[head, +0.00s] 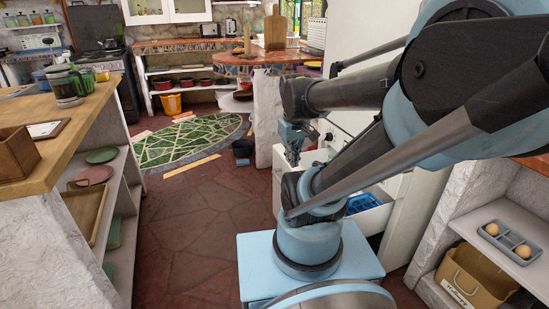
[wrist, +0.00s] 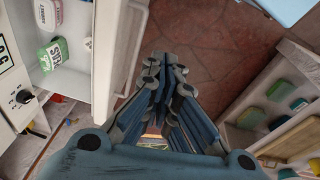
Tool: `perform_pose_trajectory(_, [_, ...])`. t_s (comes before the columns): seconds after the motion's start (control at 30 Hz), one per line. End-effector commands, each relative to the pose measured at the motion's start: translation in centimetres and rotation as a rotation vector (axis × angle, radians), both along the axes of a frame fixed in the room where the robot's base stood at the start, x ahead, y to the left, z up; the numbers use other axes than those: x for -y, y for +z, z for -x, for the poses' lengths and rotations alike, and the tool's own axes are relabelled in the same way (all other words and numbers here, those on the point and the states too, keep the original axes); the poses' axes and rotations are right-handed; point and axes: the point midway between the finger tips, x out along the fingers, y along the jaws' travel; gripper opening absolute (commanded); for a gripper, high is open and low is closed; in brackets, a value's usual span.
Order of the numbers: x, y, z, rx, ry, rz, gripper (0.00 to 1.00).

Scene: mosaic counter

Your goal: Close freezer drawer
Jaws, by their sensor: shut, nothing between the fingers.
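The white freezer drawer (head: 374,222) stands pulled out in the head view, with something blue inside; my arm covers much of it. In the wrist view the drawer's white front panel (wrist: 108,55) runs along the left of my gripper. In the head view my gripper (head: 292,153) is beside the drawer's far end, partly behind my arm.
A wooden-topped counter (head: 50,130) with shelves stands at the left. The red tiled floor (head: 195,225) between is clear, with a green mosaic patch (head: 187,140) farther back.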

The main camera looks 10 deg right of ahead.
Motion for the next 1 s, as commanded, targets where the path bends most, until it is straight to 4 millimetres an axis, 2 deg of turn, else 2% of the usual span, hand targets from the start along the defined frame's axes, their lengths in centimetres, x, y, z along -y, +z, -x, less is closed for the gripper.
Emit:
perform_pose_trajectory(0.2, [-0.1, 1.6, -4.7, -0.028, 0.194, 0.056, 0.00])
perform_pose_trajectory(0.5, [-0.6, 2.2, -11.5, -0.073, 0.460, 0.127, 0.00])
perform_pose_trajectory(0.77, [-1.3, 1.4, -17.6, -0.118, 0.692, 0.183, 0.00])
perform_pose_trajectory(1.0, [-2.3, -0.7, -23.2, -0.163, 0.903, 0.230, 0.00])
